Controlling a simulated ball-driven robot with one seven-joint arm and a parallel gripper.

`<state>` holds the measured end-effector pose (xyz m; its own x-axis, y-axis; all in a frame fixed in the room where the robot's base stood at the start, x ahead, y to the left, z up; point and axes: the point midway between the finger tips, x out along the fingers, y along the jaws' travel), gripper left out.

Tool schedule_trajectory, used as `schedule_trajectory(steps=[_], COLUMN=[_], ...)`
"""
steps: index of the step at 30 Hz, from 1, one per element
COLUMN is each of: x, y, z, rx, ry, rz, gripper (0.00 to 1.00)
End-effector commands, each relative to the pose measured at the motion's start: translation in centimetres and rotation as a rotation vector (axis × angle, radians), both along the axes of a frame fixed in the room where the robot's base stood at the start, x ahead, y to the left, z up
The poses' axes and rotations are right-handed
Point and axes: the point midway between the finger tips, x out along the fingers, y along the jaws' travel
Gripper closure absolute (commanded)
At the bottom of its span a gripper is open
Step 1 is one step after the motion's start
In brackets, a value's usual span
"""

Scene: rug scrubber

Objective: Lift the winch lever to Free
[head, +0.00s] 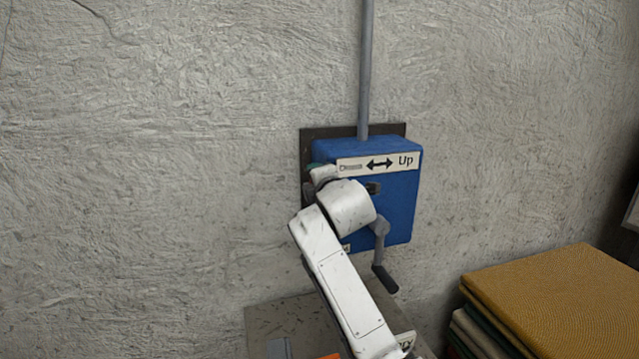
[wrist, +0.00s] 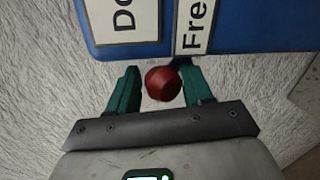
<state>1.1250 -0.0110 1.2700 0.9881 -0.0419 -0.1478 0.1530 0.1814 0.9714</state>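The winch is a blue box (head: 395,205) on a dark plate on the wall, with a label bearing a double arrow and "Up". In the wrist view the blue box (wrist: 150,50) has white labels starting "Do" and "Fre" (wrist: 196,25). A red round knob (wrist: 163,84), apparently the lever's end, sits below the "Fre" label. My gripper (wrist: 160,78) has its two green fingers on either side of the knob, with a small gap at the left; contact at the right is unclear. In the head view my arm hides the lever and most of the gripper.
A grey crank handle (head: 383,262) hangs at the box's lower right, close to my arm. A grey pipe (head: 366,70) rises from the box top. Stacked rugs (head: 560,295) lie at the lower right. The wall (head: 150,150) to the left is bare.

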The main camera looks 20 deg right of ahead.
Motion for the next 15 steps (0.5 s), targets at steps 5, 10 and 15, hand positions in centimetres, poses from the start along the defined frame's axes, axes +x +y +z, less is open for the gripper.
schedule_trajectory(steps=[5,10,15], x=[-1.1,-3.4,-6.1], y=[0.1,0.1,0.3], z=[0.2,0.4,0.7], rx=[-0.001,0.000,0.000], ry=[-0.005,-0.003,-0.003], rz=[0.001,0.000,0.002], gripper=[0.52,0.52,0.52])
